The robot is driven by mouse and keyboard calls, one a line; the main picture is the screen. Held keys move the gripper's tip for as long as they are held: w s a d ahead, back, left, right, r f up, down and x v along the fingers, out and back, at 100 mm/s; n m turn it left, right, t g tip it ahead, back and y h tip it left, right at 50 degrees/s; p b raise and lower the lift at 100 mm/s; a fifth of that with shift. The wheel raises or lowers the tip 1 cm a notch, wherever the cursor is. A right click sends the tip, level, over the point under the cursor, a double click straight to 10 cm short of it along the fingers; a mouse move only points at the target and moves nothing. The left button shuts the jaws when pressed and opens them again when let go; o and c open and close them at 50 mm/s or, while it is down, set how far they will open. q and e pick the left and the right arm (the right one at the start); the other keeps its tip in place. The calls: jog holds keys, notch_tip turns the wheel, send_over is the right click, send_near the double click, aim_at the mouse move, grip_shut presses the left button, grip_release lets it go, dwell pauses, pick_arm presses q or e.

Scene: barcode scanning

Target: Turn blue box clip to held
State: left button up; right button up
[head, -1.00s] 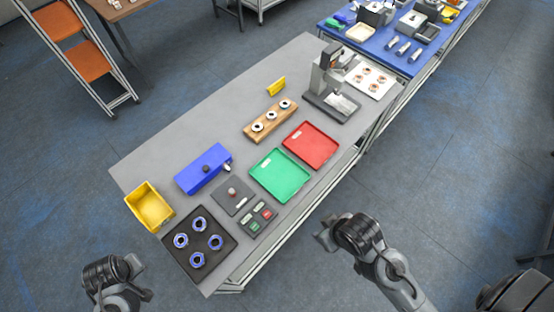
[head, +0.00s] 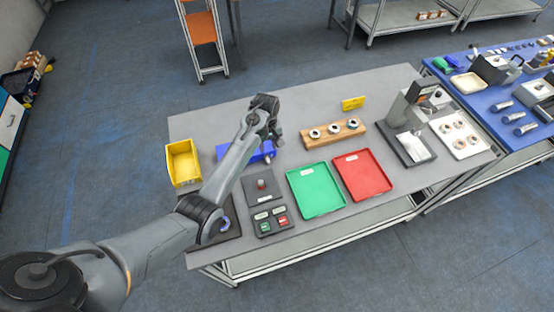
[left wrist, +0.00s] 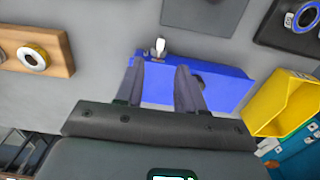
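The blue box (head: 262,153) sits on the grey table, largely hidden behind my left arm in the head view. It fills the middle of the left wrist view (left wrist: 228,88). A small pale clip (left wrist: 158,47) sticks out at the box's edge there; its exact setting is hard to tell. A dark round knob on the box is partly covered by a finger. My left gripper (head: 274,134) is above the box's right end. In the left wrist view its two fingers (left wrist: 160,66) are apart with nothing between them, the clip just beyond their tips. My right gripper is out of view.
A yellow bin (head: 182,163) stands left of the box. A wooden block with rings (head: 351,129) lies to the right. A green tray (head: 316,190), a red tray (head: 362,174) and a button panel (head: 271,220) lie in front. Bare table lies behind the box.

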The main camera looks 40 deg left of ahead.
aim_at(268, 160)
pick_arm(q)
notch_tip(268, 160, down, 9)
jog(key=shift+b, duration=0.3)
grip_shut()
dwell(0.3)
